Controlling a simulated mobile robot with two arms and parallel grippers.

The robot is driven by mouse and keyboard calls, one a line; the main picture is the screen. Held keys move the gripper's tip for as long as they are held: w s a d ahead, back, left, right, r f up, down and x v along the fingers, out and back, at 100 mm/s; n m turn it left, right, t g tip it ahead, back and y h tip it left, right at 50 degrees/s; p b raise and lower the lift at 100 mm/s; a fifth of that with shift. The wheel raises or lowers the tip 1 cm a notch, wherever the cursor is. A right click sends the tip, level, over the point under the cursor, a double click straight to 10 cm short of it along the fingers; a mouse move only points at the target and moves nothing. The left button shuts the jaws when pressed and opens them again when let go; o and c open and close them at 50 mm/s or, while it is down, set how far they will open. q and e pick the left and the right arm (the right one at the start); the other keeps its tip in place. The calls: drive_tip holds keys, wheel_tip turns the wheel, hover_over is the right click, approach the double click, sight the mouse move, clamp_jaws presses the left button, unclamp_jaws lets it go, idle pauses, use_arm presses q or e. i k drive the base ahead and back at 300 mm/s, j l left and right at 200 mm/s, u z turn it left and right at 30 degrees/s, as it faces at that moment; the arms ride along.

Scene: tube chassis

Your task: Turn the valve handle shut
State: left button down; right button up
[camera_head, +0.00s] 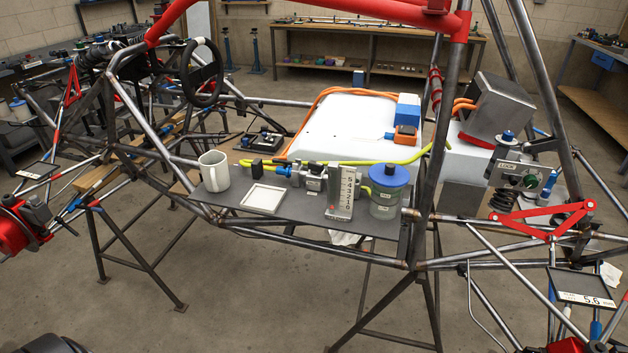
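No valve handle can be made out for certain. Metal fittings (312,178) sit at the end of a yellow hose (345,164) on a dark shelf (232,204) on the near side of the tube chassis; any handle there is too small to tell. A small blue knob (508,135) stands on the right side of the chassis, above a grey box with a green knob (529,181); I cannot tell if either is the valve handle. Neither of my grippers can be seen.
On the shelf stand a white mug (214,171), a white-framed tray (263,198), an upright marked grey block (342,194) and a blue-lidded jar (389,191). Chassis tubes (452,120) rise around the shelf. Floor (240,300) in front is partly clear between stand legs.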

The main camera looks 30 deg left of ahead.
sight(315, 167)
drive_tip(key=l+u, duration=0.1)
drive_tip(key=u, duration=0.75)
drive_tip(key=k+l+u, duration=0.1)
drive_tip(key=u, duration=0.3)
